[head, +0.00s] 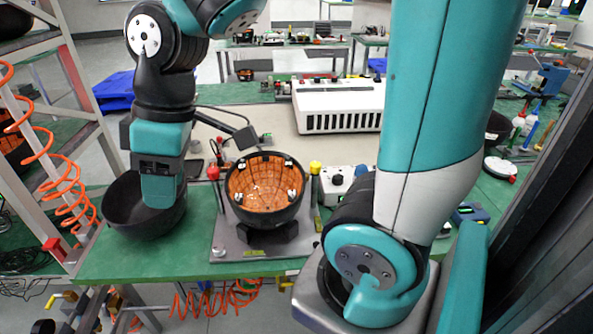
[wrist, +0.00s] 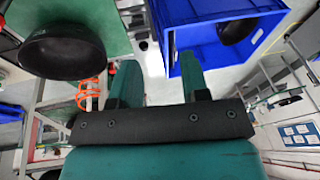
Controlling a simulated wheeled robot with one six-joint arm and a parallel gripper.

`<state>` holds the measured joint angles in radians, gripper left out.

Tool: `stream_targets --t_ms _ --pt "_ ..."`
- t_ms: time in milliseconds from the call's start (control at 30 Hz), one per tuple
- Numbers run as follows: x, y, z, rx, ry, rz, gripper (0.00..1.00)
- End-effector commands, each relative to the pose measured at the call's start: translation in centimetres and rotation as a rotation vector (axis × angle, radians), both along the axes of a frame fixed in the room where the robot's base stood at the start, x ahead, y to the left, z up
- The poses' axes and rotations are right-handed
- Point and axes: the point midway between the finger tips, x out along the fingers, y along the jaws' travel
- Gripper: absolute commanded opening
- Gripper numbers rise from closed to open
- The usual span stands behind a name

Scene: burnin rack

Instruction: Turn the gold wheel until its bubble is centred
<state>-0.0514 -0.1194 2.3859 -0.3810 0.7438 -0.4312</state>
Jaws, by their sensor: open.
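I cannot pick out the gold wheel or its bubble for certain in either view. A grey base plate (head: 228,243) on the green bench carries a tilted black bowl fixture (head: 265,190) with an orange tiled inside. Small silver knobs sit at its corners. My gripper (wrist: 156,72) is open in the wrist view, with two teal fingers apart and nothing between them. The fingertips are hard to make out there.
A red-topped post (head: 213,173) and a yellow-topped post (head: 315,168) flank the fixture. A white vented box (head: 340,107) stands behind it. An orange coiled hose (head: 45,155) hangs by the left rack. In the wrist view, a blue crate (wrist: 181,27) holds a dark bowl.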

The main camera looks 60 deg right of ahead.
Motion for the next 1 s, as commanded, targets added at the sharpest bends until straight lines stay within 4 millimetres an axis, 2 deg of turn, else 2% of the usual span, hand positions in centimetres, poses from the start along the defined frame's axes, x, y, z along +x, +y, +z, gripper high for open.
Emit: stream_targets --t_ms 33,67,100,167,200,267,300,400,500,600,700,867,1000 --pt "3.2 -3.6 -0.8 -0.037 -0.02 0.015 0.42" --pt "4.9 -5.8 -1.2 -0.061 -0.034 0.045 0.42" --pt "6.8 -9.0 -1.8 -0.095 -0.051 0.085 0.42" --pt "9.1 -14.3 -2.9 -0.144 -0.066 0.149 0.42" --pt "10.1 -18.0 -3.8 -0.174 -0.069 0.194 0.42" --pt "10.8 -23.5 -5.3 -0.213 -0.068 0.26 0.42" --pt "10.9 -27.0 -6.3 -0.235 -0.063 0.304 0.42" --pt "9.8 -34.7 -8.6 -0.271 -0.042 0.403 0.42" --pt "8.0 -40.2 -10.5 -0.287 -0.023 0.48 0.42" --pt "6.5 -43.4 -11.8 -0.293 -0.01 0.534 0.42" --pt "5.7 -44.8 -12.5 -0.295 -0.005 0.563 0.42" --pt "5.5 -45.0 -14.2 -0.292 -0.003 0.573 0.42" --pt "5.5 -44.9 -17.1 -0.29 -0.003 0.573 0.42"
